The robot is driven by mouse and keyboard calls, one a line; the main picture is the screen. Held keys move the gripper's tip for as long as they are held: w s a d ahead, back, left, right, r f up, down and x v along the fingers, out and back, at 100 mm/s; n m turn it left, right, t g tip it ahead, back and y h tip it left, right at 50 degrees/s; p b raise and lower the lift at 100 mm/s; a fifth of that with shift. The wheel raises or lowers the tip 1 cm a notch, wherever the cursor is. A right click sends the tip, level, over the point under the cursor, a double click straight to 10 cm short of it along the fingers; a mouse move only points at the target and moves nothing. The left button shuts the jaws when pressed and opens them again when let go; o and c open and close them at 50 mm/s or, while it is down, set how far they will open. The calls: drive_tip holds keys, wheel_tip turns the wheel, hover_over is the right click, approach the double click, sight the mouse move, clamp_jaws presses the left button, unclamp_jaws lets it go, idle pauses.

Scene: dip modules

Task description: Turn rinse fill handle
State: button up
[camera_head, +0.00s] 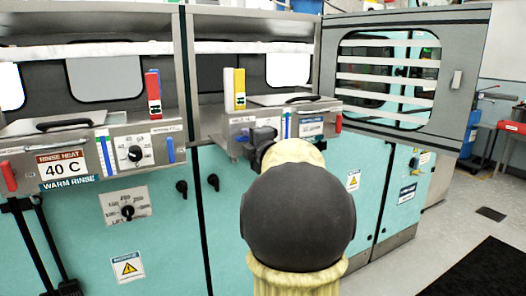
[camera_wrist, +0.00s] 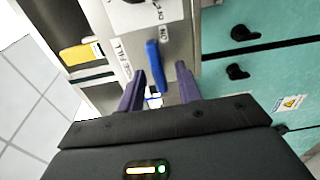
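A blue handle (camera_wrist: 153,58) sits on a grey metal panel in the wrist view, beside a label that reads in part "FILL". My gripper (camera_wrist: 160,72) has two purple fingers set apart, one on each side of the handle's lower end. Contact with the handle cannot be told. In the head view my gripper (camera_head: 262,136) is at the front of the middle module, mostly hidden behind my own arm.
Another blue handle (camera_head: 170,149) is on the left module, right of a black dial (camera_head: 136,154). Two black knobs (camera_head: 182,186) stick out of the teal front below. A yellow and white block (camera_head: 234,90) stands above the panel. A slatted grey door (camera_head: 400,78) is at right.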

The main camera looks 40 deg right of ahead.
drive_tip(key=v, duration=1.6)
drive_tip(key=shift+s+a, duration=0.2)
drive_tip(key=shift+s, duration=0.15)
